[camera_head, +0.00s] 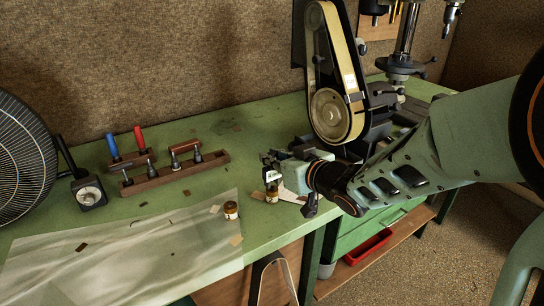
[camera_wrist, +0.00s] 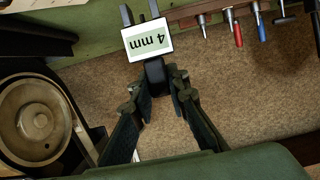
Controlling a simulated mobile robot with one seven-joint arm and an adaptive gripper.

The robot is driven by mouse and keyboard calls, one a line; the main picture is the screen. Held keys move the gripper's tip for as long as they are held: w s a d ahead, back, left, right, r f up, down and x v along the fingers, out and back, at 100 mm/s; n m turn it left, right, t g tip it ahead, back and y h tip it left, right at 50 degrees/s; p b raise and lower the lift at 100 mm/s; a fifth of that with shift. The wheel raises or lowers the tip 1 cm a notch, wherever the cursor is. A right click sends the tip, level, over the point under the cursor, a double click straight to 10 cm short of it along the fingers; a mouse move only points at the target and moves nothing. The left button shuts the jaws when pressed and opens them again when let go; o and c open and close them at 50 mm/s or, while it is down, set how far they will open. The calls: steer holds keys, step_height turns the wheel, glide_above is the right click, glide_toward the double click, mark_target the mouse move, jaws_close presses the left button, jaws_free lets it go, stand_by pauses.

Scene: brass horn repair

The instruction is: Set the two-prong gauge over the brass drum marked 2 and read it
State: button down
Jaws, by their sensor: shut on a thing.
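My gripper (camera_head: 276,163) is shut on the two-prong gauge (camera_head: 271,176). In the wrist view my gripper (camera_wrist: 159,88) pinches the gauge's dark stem, and the gauge (camera_wrist: 148,42) shows a pale screen reading "4 mm", upside down, with two dark prongs beyond it. In the head view one small brass drum (camera_head: 272,192) stands on the bench just below the gauge. I cannot tell whether the prongs touch or straddle it. Another brass drum (camera_head: 231,210) with a dark band stands to the left on the pale sheet. The drums' numbers are too small to read.
A belt sander (camera_head: 333,100) stands close behind my gripper. A wooden tool rack (camera_head: 175,173) with red and blue handled tools, a dial box (camera_head: 89,193) and a fan (camera_head: 22,150) are at left. The pale sheet (camera_head: 130,252) has scattered scraps and much free room.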

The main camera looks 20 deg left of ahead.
steer(key=shift+f+b, duration=0.6)
steer(key=shift+f, duration=0.2)
stand_by(0.9)
steer(key=shift+r, duration=0.1)
steer(key=shift+r+p, duration=2.4)
steer(key=shift+r, duration=0.1)
